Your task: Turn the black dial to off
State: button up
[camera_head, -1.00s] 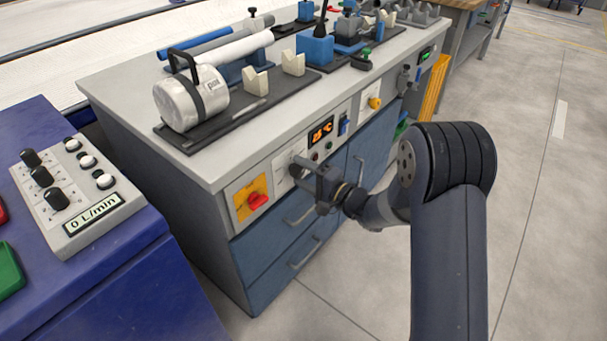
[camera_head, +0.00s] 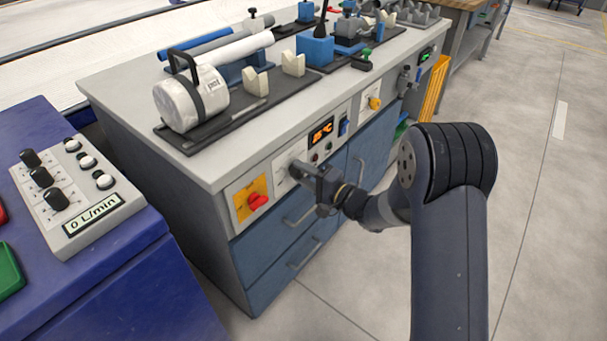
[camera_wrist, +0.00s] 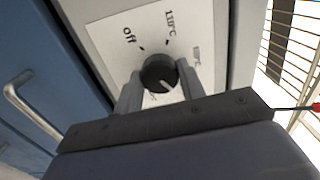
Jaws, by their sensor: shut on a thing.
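The black dial (camera_wrist: 159,73) sits on a white plate (camera_wrist: 112,48) in the wrist view. The plate is marked "off" at the upper left, "110°C" at the upper right and another, blurred label at the right. The dial's pale pointer line runs toward the lower right, away from "off". My gripper (camera_wrist: 158,85) is shut on the dial, one finger on each side. In the head view my gripper (camera_head: 298,168) is at the cabinet's front panel and hides the dial.
A red switch on a yellow plate (camera_head: 241,208) is left of my gripper. Blue drawers with handles (camera_head: 299,216) lie below. The floor right of the cabinet is clear.

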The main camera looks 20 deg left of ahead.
jog(key=n+b, duration=0.1)
jog(key=n, duration=0.3)
jog(key=shift+f+n, duration=0.15)
jog(key=shift+n, duration=0.15)
jog(key=n+b, duration=0.2)
jog(key=n, duration=0.2)
jog(key=n+b, duration=0.2)
jog(key=n, duration=0.3)
jog(key=shift+f, duration=0.1)
jog(key=n+b, duration=0.3)
jog(key=n, duration=0.1)
jog(key=shift+n, duration=0.3)
jog(key=n+b, duration=0.4)
jog(key=n, duration=0.1)
jog(key=n+b, duration=0.3)
jog(key=n, duration=0.1)
jog(key=shift+n, duration=0.4)
jog(key=n+b, duration=0.1)
jog(key=n, duration=0.2)
jog(key=shift+n, duration=0.3)
jog(key=shift+n+b, duration=0.3)
jog(key=shift+n, duration=1.6)
